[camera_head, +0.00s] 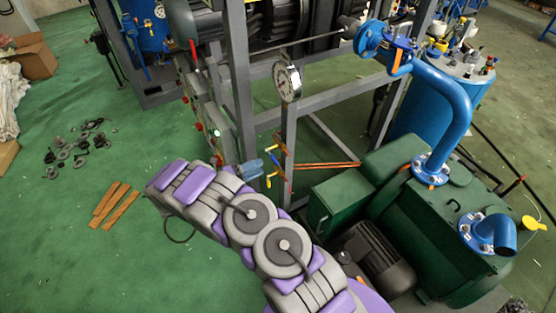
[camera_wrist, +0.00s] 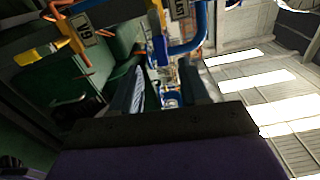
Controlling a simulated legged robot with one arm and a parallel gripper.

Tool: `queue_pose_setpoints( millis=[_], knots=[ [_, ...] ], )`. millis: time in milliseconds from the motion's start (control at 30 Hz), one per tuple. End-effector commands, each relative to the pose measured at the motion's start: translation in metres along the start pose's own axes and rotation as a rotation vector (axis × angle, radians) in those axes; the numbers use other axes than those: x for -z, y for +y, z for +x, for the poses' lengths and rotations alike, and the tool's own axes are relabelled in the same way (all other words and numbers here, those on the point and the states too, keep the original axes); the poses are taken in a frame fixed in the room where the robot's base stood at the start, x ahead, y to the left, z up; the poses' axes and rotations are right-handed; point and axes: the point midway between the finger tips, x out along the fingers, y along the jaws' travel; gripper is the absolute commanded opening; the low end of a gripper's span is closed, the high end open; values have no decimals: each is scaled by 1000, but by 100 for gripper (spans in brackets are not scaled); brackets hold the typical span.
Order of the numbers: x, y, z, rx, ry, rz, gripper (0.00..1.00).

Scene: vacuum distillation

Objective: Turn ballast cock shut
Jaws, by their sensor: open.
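My gripper (camera_head: 276,162) shows in the head view as two blue-grey fingers pointing right, beside the grey frame post. In the wrist view the fingers of my gripper (camera_wrist: 162,68) stand apart with nothing held between them. Small yellow and blue handles (camera_head: 270,180) sit just below the fingertips in the head view. An orange lever (camera_head: 397,61) is on the blue pipe's upper flange. I cannot tell for certain which handle is the ballast cock. In the wrist view an orange fitting with a numbered tag (camera_wrist: 81,24) is at upper left.
The green pump (camera_head: 400,215) and its dark motor (camera_head: 374,260) stand to the right. A blue pipe (camera_head: 455,105) rises from it. Open green floor (camera_head: 110,255) lies left, with loose parts.

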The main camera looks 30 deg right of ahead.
Motion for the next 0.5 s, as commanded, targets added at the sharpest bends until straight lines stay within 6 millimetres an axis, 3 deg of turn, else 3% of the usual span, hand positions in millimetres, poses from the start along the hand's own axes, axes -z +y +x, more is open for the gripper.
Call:
queue_pose_setpoints(
  millis=[300,500],
  knots=[
    [1,2,61,1,2,-1,45],
    [1,1,85,2,1,-1,45]
  ],
)
